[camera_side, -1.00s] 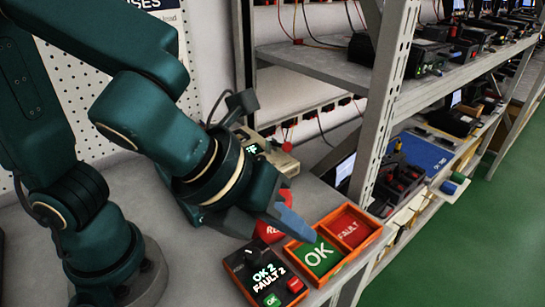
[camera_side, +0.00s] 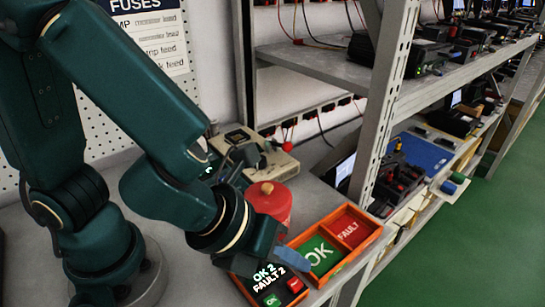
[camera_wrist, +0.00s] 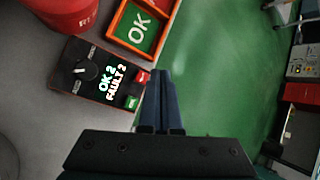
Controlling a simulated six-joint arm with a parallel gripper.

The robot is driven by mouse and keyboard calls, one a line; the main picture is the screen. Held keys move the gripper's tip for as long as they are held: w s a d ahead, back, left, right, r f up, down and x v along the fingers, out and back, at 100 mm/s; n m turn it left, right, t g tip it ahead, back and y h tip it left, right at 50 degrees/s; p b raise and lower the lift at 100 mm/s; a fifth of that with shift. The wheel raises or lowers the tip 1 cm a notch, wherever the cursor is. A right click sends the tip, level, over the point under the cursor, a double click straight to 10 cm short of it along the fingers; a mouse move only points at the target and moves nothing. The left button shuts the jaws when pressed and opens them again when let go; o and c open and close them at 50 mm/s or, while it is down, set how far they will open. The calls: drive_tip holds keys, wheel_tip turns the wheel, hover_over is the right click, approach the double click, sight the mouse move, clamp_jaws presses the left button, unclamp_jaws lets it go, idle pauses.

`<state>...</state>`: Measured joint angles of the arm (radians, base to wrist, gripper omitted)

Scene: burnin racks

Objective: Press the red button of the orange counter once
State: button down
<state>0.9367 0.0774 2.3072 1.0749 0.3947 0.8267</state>
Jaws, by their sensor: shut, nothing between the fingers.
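The orange-edged counter (camera_side: 243,287) lies on the bench at the front, with a dark face and a display reading OK 2, FAULT 2. Its red button (camera_side: 295,285) and green button (camera_side: 271,300) sit along its front edge. In the wrist view the counter (camera_wrist: 72,80) is left of my fingers, with the red button (camera_wrist: 143,76) close beside the fingertips and the green button (camera_wrist: 131,103) below it. My gripper (camera_wrist: 161,74) is shut and empty. In the side view its blue fingers (camera_side: 292,259) appear above the counter's far right corner; contact with the button cannot be told.
An orange tray with a green OK bin (camera_side: 318,254) and a red FAULT bin (camera_side: 352,228) stands right of the counter. A red canister (camera_side: 270,203) stands behind my gripper. A beige instrument (camera_side: 275,165) is farther back. The bench's edge and a shelf post (camera_side: 385,130) bound the right side.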

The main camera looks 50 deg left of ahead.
sight(291, 286)
drive_tip(key=shift+f, duration=1.15)
idle(1.4)
drive_tip(key=shift+f, duration=0.45)
drive_tip(key=shift+f, duration=0.45)
idle(0.5)
drive_tip(key=shift+r, duration=0.9)
drive_tip(key=shift+r, duration=2.55)
